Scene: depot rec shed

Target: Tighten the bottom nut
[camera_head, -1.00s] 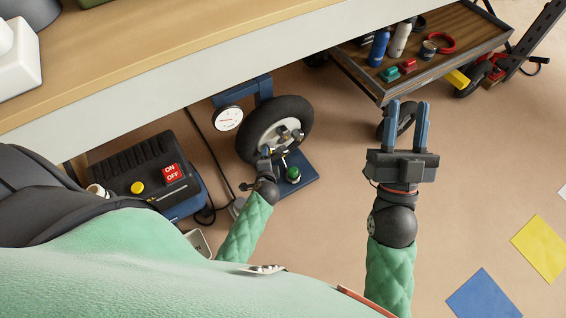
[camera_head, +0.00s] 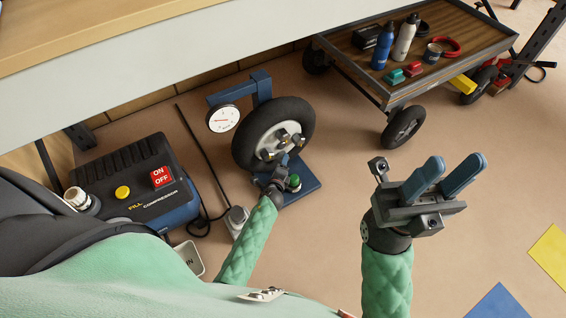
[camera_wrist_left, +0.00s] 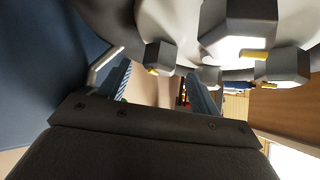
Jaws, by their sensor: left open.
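A small wheel (camera_head: 246,138) with a black tyre and white hub stands upright on a blue stand. Metal nuts show on its hub, one of them at the lower left (camera_head: 268,155). My left gripper (camera_head: 276,170) is at the lower part of the hub, partly hidden by its own wrist. In the left wrist view its fingers (camera_wrist_left: 158,88) are apart, with a grey hex nut (camera_wrist_left: 160,56) just beyond the gap between them. I cannot tell whether they touch it. More nuts show higher and to the right. My right gripper (camera_head: 444,174) is open and empty, away from the wheel.
A compressor (camera_head: 140,180) with a red ON/OFF switch stands left of the wheel. A round gauge (camera_head: 223,119) is on the stand, with a green-topped item (camera_head: 293,183) at its base. A wheeled cart (camera_head: 350,72) holds bottles and small items. A bench edge (camera_head: 150,62) overhangs.

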